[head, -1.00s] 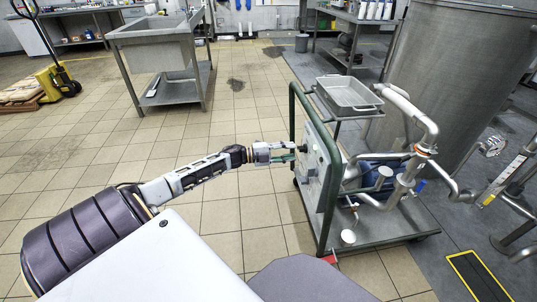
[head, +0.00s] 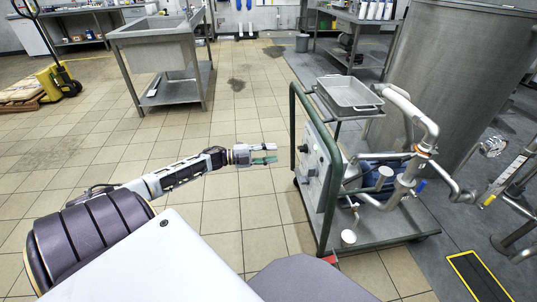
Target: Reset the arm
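My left arm reaches in from the left in the head view. My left gripper (head: 275,153) points right, with its two fingers apart and nothing between them. It hangs over the tiled floor, a short gap to the left of the pump cart's control panel (head: 317,167). The panel is a grey plate with small knobs, set inside the green frame of the cart (head: 294,110). My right gripper is not in the picture.
The wheeled cart carries pipes (head: 405,185), a blue motor and a metal tray (head: 348,95). A large steel tank (head: 455,90) stands behind it at right. A steel sink table (head: 155,45) stands at the back left. The tiled floor left of the cart is clear.

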